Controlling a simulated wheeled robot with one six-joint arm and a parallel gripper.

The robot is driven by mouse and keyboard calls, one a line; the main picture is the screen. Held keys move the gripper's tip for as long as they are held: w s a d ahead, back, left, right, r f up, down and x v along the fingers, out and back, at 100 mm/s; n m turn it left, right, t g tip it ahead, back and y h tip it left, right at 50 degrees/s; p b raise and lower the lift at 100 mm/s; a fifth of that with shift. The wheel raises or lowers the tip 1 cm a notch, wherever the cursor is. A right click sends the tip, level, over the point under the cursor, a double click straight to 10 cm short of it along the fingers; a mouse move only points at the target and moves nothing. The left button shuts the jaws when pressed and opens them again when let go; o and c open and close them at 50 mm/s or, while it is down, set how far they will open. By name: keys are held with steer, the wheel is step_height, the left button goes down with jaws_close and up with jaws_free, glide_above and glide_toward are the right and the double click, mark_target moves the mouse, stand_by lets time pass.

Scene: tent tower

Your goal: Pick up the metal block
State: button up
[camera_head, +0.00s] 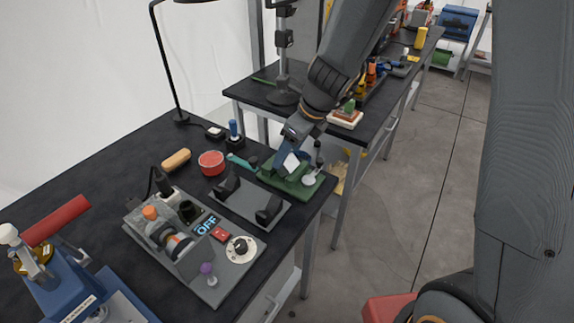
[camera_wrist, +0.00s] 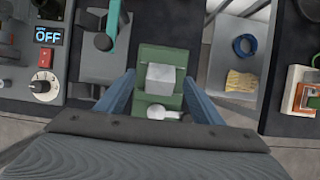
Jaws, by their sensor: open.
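The metal block (camera_wrist: 162,77) is a pale grey, box-shaped piece. In the wrist view it shows over a green base (camera_wrist: 165,56), between the two blue fingers of my gripper (camera_wrist: 160,88). The fingers are apart, with green showing between them and the block. In the head view my gripper (camera_head: 293,150) points down over the green base (camera_head: 282,183) at the right edge of the dark table. A pale face of the block (camera_head: 291,163) shows there, partly hidden by the gripper. The wrist view does not make clear how far down the fingertips reach.
A white round-ended piece (camera_head: 309,180) is at the base's right side. A grey fixture with black clamps (camera_head: 250,203) and a teal-handled tool (camera_head: 240,160) lie to the left. A control panel reading OFF (camera_head: 215,262) is nearer. A second workbench (camera_head: 262,95) stands behind.

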mark_target(291, 163)
steer(key=x, duration=0.3)
steer(key=shift+w+f, duration=0.1)
steer(key=shift+f, duration=0.15)
steer(key=shift+r, duration=0.1)
steer(key=c, duration=1.4)
